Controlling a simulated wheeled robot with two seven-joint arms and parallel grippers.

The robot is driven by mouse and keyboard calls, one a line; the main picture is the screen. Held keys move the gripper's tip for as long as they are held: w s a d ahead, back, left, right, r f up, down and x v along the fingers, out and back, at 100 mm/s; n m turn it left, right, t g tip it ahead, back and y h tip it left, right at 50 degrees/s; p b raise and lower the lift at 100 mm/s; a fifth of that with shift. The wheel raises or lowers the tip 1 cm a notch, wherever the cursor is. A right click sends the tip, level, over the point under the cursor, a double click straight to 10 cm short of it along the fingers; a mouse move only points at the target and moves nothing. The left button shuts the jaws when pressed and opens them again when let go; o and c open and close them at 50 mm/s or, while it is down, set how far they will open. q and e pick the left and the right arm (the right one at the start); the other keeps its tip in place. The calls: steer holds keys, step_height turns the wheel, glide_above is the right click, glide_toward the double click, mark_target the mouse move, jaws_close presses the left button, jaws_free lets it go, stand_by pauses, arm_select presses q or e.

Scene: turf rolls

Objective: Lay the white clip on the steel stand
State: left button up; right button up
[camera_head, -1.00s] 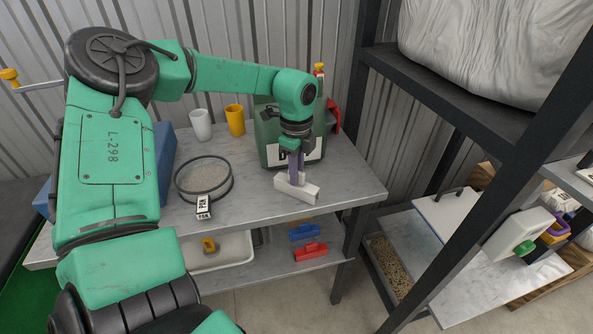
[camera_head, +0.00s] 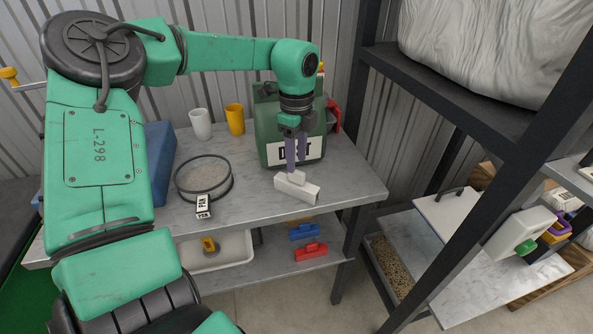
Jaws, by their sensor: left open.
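The white clip (camera_head: 297,188) lies on the grey top of the steel stand (camera_head: 250,200), near its front right part. It has a long block body with a raised grip on its upper side. My left gripper (camera_head: 296,172) is open, pointing down, with its purple fingers just above the clip's raised grip. Whether the fingertips still touch the grip is too small to tell. My right gripper is not in view.
A round sieve (camera_head: 204,198), a white cup (camera_head: 200,124), a yellow cup (camera_head: 235,119) and a green bag (camera_head: 262,135) stand on the top. Blue (camera_head: 304,231) and red (camera_head: 310,252) clips lie on the lower shelf. A dark rack (camera_head: 433,90) rises at right.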

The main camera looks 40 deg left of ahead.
mark_target(297, 171)
arm_select(q)
step_height(297, 171, up, 7)
steer(key=shift+r, duration=0.15)
stand_by(0.4)
